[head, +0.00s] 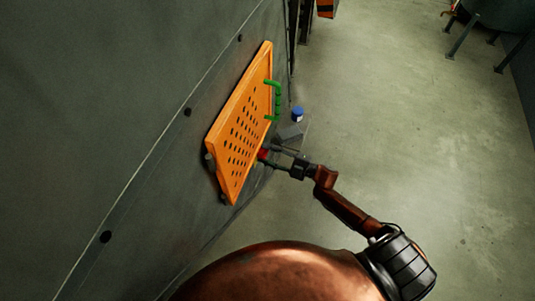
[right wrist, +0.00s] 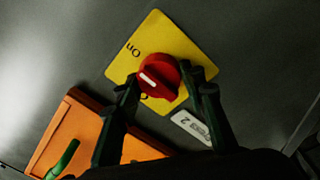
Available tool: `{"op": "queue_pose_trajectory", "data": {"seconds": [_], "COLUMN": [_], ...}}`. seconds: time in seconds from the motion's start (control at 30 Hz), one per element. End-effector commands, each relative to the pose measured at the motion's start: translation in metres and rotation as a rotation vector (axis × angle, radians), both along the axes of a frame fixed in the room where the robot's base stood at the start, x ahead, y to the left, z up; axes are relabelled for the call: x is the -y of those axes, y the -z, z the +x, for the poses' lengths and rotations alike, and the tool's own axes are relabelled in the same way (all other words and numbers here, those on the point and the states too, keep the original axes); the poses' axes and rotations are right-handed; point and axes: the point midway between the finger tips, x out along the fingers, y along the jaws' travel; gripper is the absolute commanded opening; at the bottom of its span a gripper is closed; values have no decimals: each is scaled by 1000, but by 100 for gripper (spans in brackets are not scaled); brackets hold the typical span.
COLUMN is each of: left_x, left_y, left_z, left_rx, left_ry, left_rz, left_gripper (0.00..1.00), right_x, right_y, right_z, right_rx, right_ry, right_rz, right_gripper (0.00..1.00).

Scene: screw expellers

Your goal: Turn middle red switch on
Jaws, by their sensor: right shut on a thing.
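The red switch (right wrist: 160,75) is a round red knob with a white mark, on a yellow plate (right wrist: 184,42) fixed to the grey wall. Part of the word "On" shows on the plate's left side in the right wrist view; other lettering is mostly covered. My right gripper (right wrist: 160,84) is shut on the red switch, one finger on each side of the knob. In the head view the right gripper (head: 265,158) reaches the wall beside the orange panel, where a bit of red shows at its fingertips. My left gripper is in neither view.
An orange panel (head: 241,105) with rows of holes and a green handle (head: 278,100) sticks out from the wall close to the gripper. A label with a "2" (right wrist: 190,127) is below the yellow plate. A blue-topped container (head: 298,114) stands nearby. The floor at right is open.

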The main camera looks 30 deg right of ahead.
Motion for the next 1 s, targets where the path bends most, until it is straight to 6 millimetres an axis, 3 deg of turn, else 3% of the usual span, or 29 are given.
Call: {"op": "queue_pose_trajectory", "data": {"seconds": [0.53,0.57,0.8,1.0], "left_x": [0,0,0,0], "left_y": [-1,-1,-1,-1], "left_z": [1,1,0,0], "left_rx": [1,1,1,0], "left_ry": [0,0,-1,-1], "left_rz": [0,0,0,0], "left_gripper": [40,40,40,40], "right_x": [0,0,0,0], "right_y": [2,2,1,0], "right_z": [0,0,0,0], "right_rx": [-18,-18,-17,-15], "right_ry": [1,1,0,0], "right_rz": [17,17,16,16], "right_gripper": [13,39,55,55]}}
